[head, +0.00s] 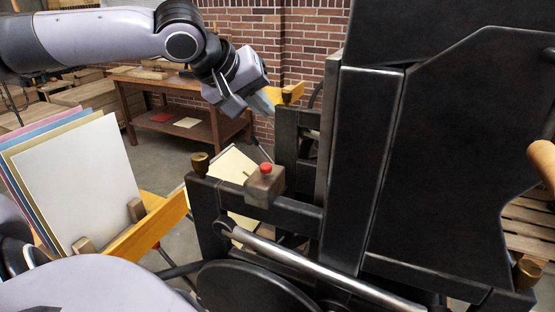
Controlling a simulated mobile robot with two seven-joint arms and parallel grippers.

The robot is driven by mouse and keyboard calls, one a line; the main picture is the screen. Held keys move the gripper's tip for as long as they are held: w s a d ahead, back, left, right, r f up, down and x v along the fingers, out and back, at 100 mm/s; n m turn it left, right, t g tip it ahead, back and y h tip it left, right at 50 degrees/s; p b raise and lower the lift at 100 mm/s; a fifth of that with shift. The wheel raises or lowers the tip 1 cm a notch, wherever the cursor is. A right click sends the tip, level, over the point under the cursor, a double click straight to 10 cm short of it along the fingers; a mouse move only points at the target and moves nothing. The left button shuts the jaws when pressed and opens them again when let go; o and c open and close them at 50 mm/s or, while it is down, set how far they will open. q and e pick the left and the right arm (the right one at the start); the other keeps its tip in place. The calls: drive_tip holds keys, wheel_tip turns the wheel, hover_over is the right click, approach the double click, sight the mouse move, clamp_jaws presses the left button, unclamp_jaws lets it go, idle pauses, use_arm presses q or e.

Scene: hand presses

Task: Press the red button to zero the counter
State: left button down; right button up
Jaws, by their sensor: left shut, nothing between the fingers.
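The red button (266,168) is a small round cap on top of a worn metal counter box (264,186). The box sits on the dark frame bar of the hand press (284,212), near the middle of the head view. My left gripper (266,106) reaches in from the upper left. It is shut and empty, its fingers pointing down and to the right. In the picture it is above the button with a gap between them. My right gripper does not show.
The press's tall black body (430,150) fills the right side. A wooden rack with coloured and white sheets (78,172) stands at left. A brass knob (200,163) is left of the counter. A wooden table (166,112) and brick wall (290,45) are behind.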

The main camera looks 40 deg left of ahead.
use_arm(q)
drive_tip(key=b, duration=0.6)
hover_over(262, 168)
wheel_tip(262, 168, down, 7)
drive_tip(key=shift+f, duration=0.2)
drive_tip(key=shift+f+b, duration=0.55)
drive_tip(key=shift+f, duration=0.15)
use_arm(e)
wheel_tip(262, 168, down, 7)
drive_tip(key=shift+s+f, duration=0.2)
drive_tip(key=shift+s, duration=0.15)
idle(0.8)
use_arm(q)
drive_tip(key=shift+a+f, duration=0.1)
drive_tip(key=shift+f, duration=0.3)
drive_tip(key=shift+f+b, duration=0.45)
drive_tip(key=shift+f, duration=0.2)
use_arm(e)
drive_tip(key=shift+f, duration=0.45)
use_arm(q)
drive_tip(key=shift+r, duration=0.1)
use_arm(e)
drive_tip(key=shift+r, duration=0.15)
use_arm(q)
drive_tip(key=shift+r+p, duration=0.95)
drive_tip(key=shift+p, duration=0.2)
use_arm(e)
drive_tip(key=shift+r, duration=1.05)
